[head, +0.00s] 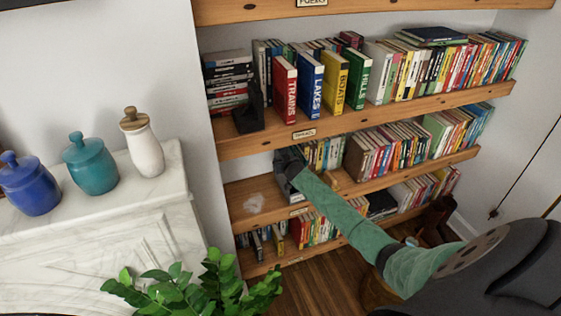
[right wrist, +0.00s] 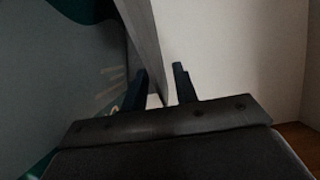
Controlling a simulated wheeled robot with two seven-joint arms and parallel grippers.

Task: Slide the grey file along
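My right arm reaches down to the middle shelf, and my right gripper (head: 287,160) is at the left end of the row of books there. In the right wrist view the two fingers of the right gripper (right wrist: 160,80) stand apart. A thin grey upright slab (right wrist: 146,45), which looks like the grey file, shows between them, nearer the left finger. A gap shows between the slab and the right finger; I cannot tell whether the left finger touches it. In the head view I cannot make out the file apart from the dark gripper. My left gripper is not in view.
The middle shelf (head: 240,190) is bare left of my gripper except for a pale patch (head: 253,203). Books (head: 395,148) stand to the right. The shelf above (head: 240,145) has a dark bookend (head: 248,112) and more books. A plant (head: 190,293) stands at the front left, by the marble mantel (head: 165,185).

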